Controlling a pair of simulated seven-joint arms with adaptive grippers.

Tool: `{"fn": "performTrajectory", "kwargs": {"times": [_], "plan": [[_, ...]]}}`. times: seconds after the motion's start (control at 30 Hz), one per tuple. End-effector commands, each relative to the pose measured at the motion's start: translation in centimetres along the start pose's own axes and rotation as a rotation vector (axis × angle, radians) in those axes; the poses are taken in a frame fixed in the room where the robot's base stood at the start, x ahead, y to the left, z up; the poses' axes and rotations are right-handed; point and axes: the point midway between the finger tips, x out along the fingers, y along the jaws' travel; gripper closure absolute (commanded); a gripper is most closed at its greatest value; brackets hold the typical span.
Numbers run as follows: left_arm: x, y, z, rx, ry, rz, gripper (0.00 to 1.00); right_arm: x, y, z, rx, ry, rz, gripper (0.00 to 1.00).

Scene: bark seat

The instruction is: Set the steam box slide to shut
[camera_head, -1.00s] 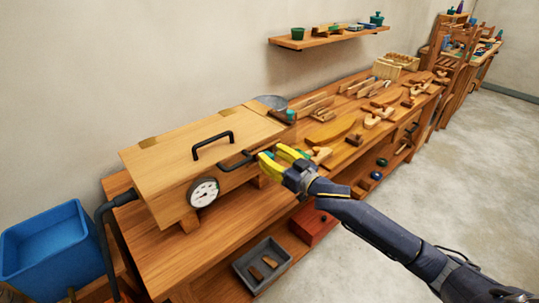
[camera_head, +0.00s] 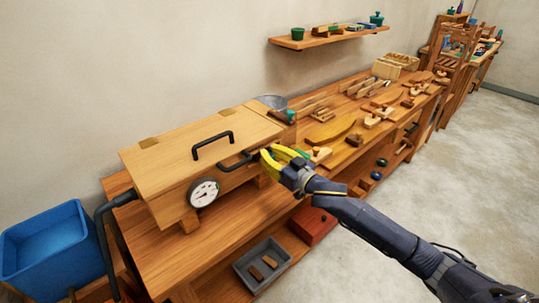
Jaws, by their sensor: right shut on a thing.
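The steam box (camera_head: 190,165) is a long pale wooden box on the bench, with a black handle (camera_head: 212,144) on its lid and a round gauge (camera_head: 203,193) on its front. A black bar handle (camera_head: 236,162) sits on its front face toward the right end; it appears to be the slide's handle. My right gripper (camera_head: 268,156), with yellow fingers, is at the right end of this handle and shut on it. The fingers hide the gripped part, and the slide's position is not clear. My left gripper is not in view.
The bench (camera_head: 160,262) carries several wooden tools right of the box. A blue bin (camera_head: 45,245) is at left. A grey tray (camera_head: 262,265) and red box (camera_head: 312,226) sit below. The floor at right is clear.

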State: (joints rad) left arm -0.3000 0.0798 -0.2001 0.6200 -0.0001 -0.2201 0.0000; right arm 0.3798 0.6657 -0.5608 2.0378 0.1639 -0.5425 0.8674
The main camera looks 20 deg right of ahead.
Motion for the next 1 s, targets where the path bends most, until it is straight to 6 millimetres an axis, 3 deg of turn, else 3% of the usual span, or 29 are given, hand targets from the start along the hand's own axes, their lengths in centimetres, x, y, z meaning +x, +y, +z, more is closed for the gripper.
{"fn": "performTrajectory", "kwargs": {"times": [0.3,0.6,0.87,0.9,1.0], "plan": [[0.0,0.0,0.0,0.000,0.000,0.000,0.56,0.0,-0.1,0.0,0.001,0.001,0.000,1.00],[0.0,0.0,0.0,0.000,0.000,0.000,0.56,0.1,-3.0,0.0,0.004,0.001,-0.001,1.00],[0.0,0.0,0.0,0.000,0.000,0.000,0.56,0.1,-3.3,-0.1,0.002,0.001,-0.003,1.00],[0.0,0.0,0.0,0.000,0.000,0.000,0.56,0.1,-3.3,-0.1,0.003,0.002,-0.004,0.81],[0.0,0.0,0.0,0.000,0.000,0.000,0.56,0.1,-3.3,-0.1,0.002,0.001,-0.003,0.69]]}}
